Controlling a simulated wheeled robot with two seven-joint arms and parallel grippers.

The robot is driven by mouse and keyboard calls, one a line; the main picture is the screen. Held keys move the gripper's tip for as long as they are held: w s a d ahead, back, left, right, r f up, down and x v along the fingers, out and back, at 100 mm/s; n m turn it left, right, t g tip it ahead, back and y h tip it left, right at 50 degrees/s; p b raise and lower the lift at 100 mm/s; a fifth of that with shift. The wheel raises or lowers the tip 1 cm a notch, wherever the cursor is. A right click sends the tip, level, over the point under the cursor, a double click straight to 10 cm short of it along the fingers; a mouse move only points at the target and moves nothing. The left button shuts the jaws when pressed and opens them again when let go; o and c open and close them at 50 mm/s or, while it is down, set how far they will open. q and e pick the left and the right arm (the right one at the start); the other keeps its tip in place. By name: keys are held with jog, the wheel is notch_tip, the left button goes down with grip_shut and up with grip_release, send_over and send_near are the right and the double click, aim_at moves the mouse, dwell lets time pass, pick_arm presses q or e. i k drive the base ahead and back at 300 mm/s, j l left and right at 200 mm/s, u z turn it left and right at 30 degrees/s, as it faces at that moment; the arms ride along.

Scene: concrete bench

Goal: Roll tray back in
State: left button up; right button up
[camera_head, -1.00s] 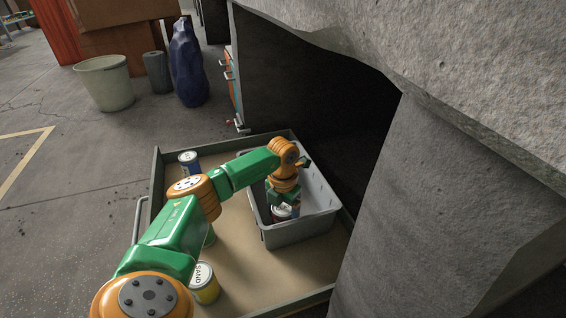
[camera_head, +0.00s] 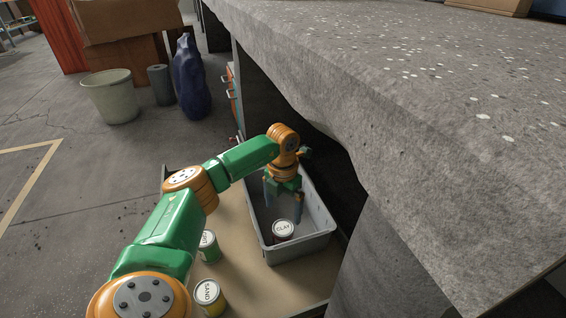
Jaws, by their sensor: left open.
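The pulled-out tray (camera_head: 247,285) has a tan floor and a dark rim, and it sticks out from under the concrete bench. A grey bin (camera_head: 298,250) stands on it, with a can marked CLAY (camera_head: 283,231) upright inside. A can marked SAND (camera_head: 208,296) and a green can (camera_head: 208,246) stand on the tray left of the bin. My left gripper (camera_head: 283,215) points down over the bin, its fingers apart and empty, just above or behind the CLAY can. My left arm hides the tray's left side and its handle. My right gripper is not in view.
The concrete bench (camera_head: 430,110) overhangs the tray on the right, with a dark opening below it. A pale bucket (camera_head: 110,97), a grey cylinder (camera_head: 161,84) and a blue bag (camera_head: 190,80) stand on the floor behind. The floor at left is clear.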

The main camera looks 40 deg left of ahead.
aim_at(302, 288)
jog(key=k, duration=1)
